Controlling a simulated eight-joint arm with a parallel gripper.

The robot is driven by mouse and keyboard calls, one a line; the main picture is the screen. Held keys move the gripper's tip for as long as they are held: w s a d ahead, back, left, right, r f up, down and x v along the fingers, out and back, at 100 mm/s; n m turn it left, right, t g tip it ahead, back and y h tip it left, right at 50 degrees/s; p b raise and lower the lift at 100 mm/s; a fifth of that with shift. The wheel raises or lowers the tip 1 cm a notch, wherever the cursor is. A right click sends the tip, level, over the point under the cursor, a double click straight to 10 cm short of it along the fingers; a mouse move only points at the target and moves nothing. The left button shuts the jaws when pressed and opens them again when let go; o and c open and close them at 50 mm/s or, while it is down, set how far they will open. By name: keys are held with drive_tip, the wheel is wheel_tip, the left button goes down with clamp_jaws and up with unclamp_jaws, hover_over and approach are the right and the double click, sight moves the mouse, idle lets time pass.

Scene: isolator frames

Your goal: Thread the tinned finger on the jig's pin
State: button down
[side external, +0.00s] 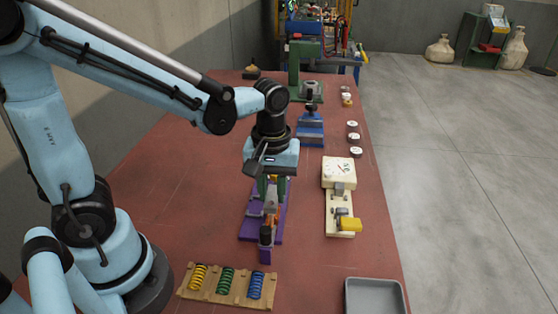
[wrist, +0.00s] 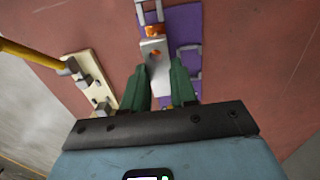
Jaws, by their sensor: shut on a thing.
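My gripper (side external: 271,187) is over the purple jig (side external: 247,230) on the red table. In the wrist view its two green fingers (wrist: 162,82) are shut on the tinned finger (wrist: 155,65), a pale grey metal strip. The strip's far end points at the jig and shows an orange-brown spot. I cannot tell whether this spot is the pin within a hole. Another orange part (wrist: 153,30) shows just beyond the strip's end, by a metal bracket on the jig (wrist: 182,22). My gripper hides part of the jig in the side view, and the pin is not clear.
A cream isolator unit (side external: 338,172) with a yellow handle (side external: 350,225) stands right of the jig. A wooden rack (side external: 212,299) of coloured springs and a grey tray (side external: 375,283) lie in front. A blue fixture (side external: 310,130) and several small round pieces are behind.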

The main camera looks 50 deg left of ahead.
sight(272, 195)
drive_tip(key=shift+f, duration=2.1)
drive_tip(key=c, duration=0.8)
unclamp_jaws()
drive_tip(key=shift+r, duration=6)
